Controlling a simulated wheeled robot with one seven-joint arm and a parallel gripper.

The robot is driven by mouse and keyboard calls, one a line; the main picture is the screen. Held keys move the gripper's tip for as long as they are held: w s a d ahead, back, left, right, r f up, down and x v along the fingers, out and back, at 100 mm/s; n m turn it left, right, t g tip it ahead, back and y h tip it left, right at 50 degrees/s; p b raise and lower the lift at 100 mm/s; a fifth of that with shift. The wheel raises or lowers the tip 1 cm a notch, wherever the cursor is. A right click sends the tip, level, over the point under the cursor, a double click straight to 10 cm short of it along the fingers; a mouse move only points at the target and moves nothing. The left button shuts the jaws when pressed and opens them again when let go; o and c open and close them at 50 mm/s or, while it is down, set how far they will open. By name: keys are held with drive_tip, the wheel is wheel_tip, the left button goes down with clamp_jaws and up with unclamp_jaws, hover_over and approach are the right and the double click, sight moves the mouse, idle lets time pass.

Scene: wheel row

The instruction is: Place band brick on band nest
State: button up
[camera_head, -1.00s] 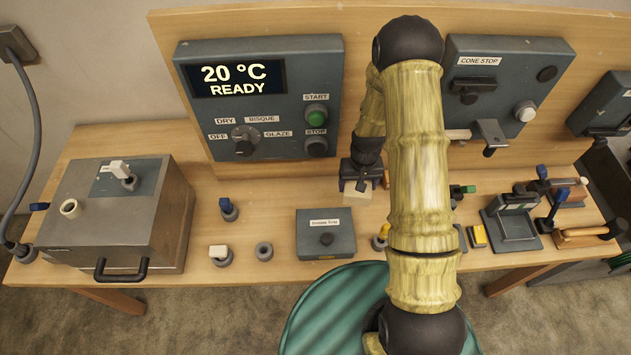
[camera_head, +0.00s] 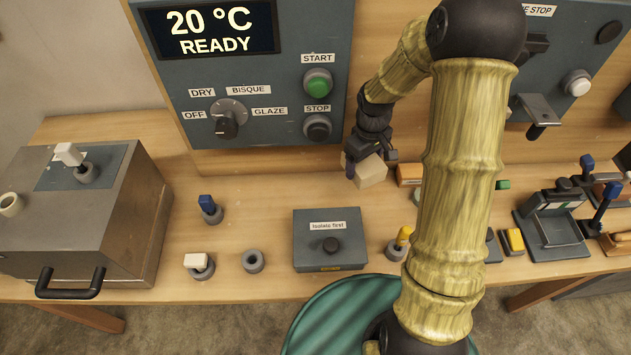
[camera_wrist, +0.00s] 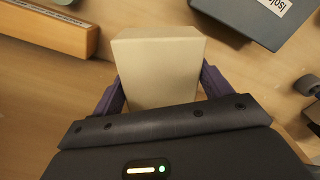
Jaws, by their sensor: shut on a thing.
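My gripper (camera_head: 369,163) is shut on a pale cream brick, taken here as the band brick (camera_head: 371,172), and holds it over the back of the bench, right of the panel's stop button. In the wrist view the brick (camera_wrist: 158,65) sits between the two purple fingers (camera_wrist: 163,88), its far end clear. I cannot tell whether it touches the bench. No part is clearly marked as the band nest. An orange-brown wooden block (camera_head: 409,175) with small lettering lies just right of the brick; it also shows in the wrist view (camera_wrist: 48,27).
The grey "Isolate first" box (camera_head: 329,250) stands in front of the brick. Small round holders (camera_head: 253,261) stand to its left, one with a blue-topped piece (camera_head: 208,206). A metal kiln (camera_head: 75,220) stands at far left. My arm hides part of the right bench.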

drive_tip(key=shift+r, duration=0.1)
hover_over(358, 193)
drive_tip(key=shift+d+f+p, duration=0.1)
drive_tip(key=shift+f+p, duration=0.2)
drive_tip(key=shift+f, duration=2.85)
drive_tip(key=shift+f, duration=1.85)
drive_tip(key=shift+f, duration=0.1)
drive_tip(key=o, duration=1.2)
